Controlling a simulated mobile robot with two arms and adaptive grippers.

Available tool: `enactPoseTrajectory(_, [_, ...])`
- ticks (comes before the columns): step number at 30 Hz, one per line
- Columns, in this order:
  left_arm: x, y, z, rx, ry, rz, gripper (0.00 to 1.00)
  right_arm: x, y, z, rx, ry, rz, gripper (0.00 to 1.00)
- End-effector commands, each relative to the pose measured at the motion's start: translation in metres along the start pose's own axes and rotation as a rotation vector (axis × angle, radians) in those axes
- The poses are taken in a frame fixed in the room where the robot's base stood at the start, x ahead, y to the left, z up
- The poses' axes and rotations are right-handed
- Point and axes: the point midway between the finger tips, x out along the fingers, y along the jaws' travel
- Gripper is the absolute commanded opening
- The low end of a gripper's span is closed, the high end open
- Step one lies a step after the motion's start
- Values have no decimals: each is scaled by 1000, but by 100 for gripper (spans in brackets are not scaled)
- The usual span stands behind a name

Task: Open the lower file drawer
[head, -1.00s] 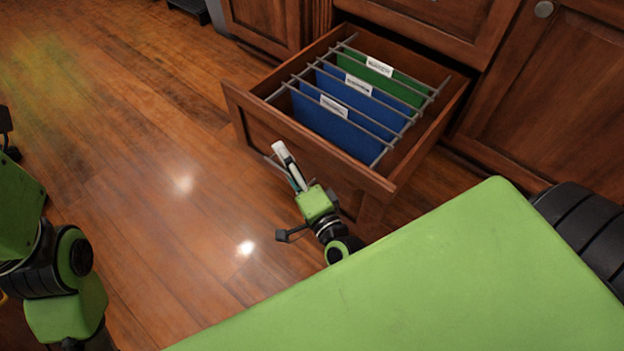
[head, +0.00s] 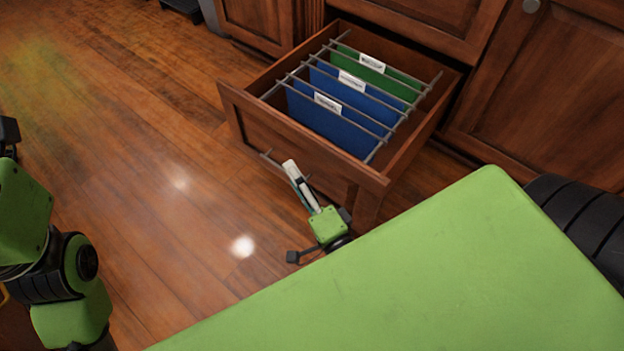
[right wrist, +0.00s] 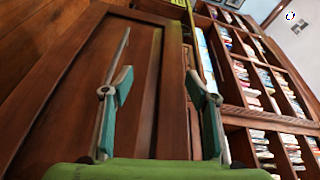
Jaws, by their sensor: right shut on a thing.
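The lower file drawer (head: 299,141) stands pulled out from the cabinet in the head view, with blue and green folders (head: 334,128) hanging on grey rails inside. Its thin grey bar handle (head: 267,156) runs along the front face. My right gripper (head: 292,170) is in front of the drawer at the handle's right part and is shut on the handle. In the right wrist view its two fingers stand apart, with the handle bar (right wrist: 123,48) showing by the left finger; the exact contact is hidden. My left arm is at the left edge; its gripper is out of frame.
Open wood floor (head: 130,190) lies in front and to the left of the drawer. A cabinet door with a round knob (head: 531,5) is to the right. The right wrist view shows bookcases (right wrist: 262,85) full of books. My green body covers the lower right.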

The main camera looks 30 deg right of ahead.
Motion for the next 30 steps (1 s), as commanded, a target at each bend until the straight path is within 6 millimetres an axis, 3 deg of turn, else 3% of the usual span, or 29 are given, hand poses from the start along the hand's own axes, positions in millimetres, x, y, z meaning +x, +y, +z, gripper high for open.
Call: enactPoseTrajectory(30, [-3, -2, 0, -3, -9, -17, 40, -66, 10, 0, 1, -1, 13, 24])
